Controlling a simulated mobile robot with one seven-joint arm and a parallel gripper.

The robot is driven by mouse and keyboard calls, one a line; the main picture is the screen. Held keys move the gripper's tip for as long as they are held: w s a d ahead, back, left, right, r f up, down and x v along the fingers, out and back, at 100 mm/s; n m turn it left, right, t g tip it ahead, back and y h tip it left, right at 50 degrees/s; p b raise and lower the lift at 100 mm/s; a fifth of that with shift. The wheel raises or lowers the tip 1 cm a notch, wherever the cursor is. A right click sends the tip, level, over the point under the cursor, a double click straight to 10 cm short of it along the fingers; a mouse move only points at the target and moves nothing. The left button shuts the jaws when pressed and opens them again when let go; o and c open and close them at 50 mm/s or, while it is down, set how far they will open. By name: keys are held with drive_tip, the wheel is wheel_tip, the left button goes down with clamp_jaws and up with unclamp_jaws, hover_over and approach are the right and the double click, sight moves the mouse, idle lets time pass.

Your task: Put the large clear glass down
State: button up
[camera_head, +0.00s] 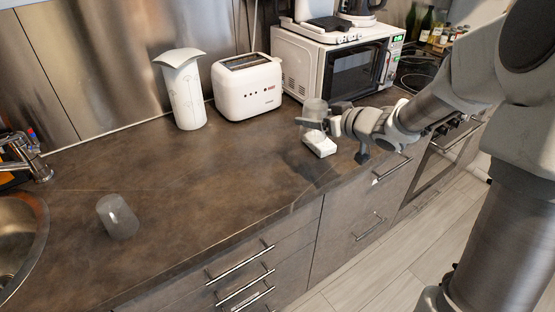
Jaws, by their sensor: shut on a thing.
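The large clear glass (314,106) is in my gripper (318,124), above the counter in front of the microwave. My gripper is shut on the glass, with its fingers around the lower part. A small white block-like object (320,145) lies on the counter just below the gripper. I cannot tell how large the gap is between the glass and the things below it.
The brown counter (200,185) is clear across its middle. A white toaster (247,86), a white vase-like container (183,90) and a microwave (335,65) stand along the back. The sink (20,240) is at the left. Drawers with handles (240,263) are below the front edge.

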drive_tip(key=a+f+b, duration=0.2)
drive_tip(key=a, duration=0.2)
drive_tip(key=a+f+b, duration=0.2)
drive_tip(key=a+f, duration=0.1)
drive_tip(key=a+f+b, duration=0.2)
drive_tip(key=a, duration=0.2)
drive_tip(key=shift+w+a+f, duration=0.15)
drive_tip(key=shift+w+a, duration=0.1)
drive_tip(key=shift+a, duration=0.1)
drive_tip(key=shift+f+b, duration=0.95)
drive_tip(key=shift+f, duration=0.9)
drive_tip(key=shift+f, duration=0.2)
drive_tip(key=o, duration=1.5)
drive_tip(key=shift+c, duration=0.2)
drive_tip(key=shift+r, duration=0.15)
